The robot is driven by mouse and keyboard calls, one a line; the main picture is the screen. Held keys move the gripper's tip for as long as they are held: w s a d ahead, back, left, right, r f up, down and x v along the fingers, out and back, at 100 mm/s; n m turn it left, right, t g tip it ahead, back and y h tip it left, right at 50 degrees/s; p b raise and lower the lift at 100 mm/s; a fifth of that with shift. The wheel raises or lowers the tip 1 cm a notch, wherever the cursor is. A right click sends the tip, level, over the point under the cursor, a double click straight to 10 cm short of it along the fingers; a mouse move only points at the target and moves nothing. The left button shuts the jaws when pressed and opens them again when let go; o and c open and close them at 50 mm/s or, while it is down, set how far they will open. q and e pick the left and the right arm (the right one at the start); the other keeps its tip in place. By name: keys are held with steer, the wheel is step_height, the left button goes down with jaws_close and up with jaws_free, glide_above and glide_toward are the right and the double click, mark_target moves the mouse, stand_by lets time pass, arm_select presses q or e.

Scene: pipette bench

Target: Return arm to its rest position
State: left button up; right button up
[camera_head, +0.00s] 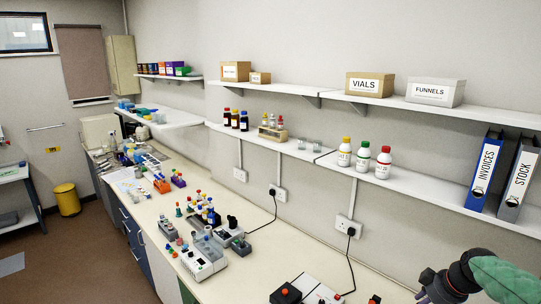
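My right arm (462,278) comes in at the lower right corner, with a green section and dark joints. It is over the front right part of the bench. My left arm and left gripper do not show. I cannot see either gripper holding anything.
The long bench (300,255) carries a grey-white device (204,262), small bottles and a dark box with a red top (285,294). Above it, a shelf holds white bottles (363,157) and binders (484,172). A yellow bin (67,200) stands on the floor.

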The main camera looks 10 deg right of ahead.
steer(key=s+a+f+m+g+y, duration=0.1)
steer(key=a+f, duration=0.5)
steer(key=f, duration=0.2)
steer(key=a+f+m, duration=0.1)
steer(key=a+f, duration=0.4)
steer(key=f, duration=0.4)
steer(key=s+a+f+m+g+y, duration=0.1)
steer(key=a+f, duration=0.5)
steer(key=f, duration=0.2)
steer(key=s+a+f+m+g, duration=0.1)
steer(key=s+a+f+m, duration=0.1)
steer(key=s+a+f, duration=0.65)
steer(key=s+a+f+m+g, duration=0.1)
steer(key=s+a+f+m, duration=0.1)
steer(key=s+a+f, duration=0.65)
arm_select(q)
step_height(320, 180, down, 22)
steer(key=b, duration=2.1)
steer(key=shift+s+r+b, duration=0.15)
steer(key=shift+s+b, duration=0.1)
steer(key=shift+b, duration=0.1)
arm_select(e)
steer(key=s+a+f+n, duration=0.1)
steer(key=a+f, duration=0.2)
steer(key=f, duration=1.4)
steer(key=shift+y, duration=0.4)
steer(key=shift+s, duration=0.1)
